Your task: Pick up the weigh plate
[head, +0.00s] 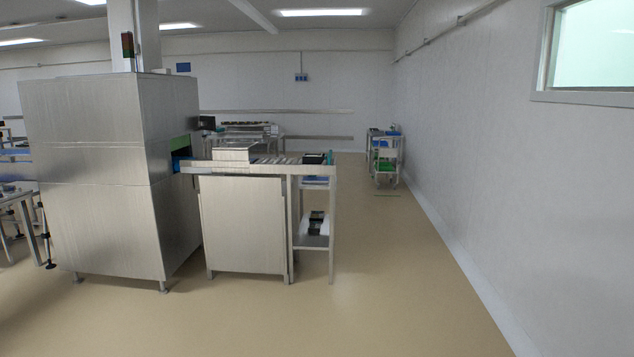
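I cannot make out a weigh plate for certain at this distance. A metal side table (243,228) with a roller top stands against a large steel machine. A low metal box (233,154) sits on its top at the left. A small black item (314,158) sits at the right end of the top, beside a teal item (330,158). Dark and white items (316,222) lie on the lower shelf. Neither of my grippers is in the head view.
The steel machine (95,180) blocks the left side. A table (18,195) stands at the far left edge. A cart with green and blue bins (385,160) stands farther back by the right wall. The floor (380,260) in front and to the right is clear.

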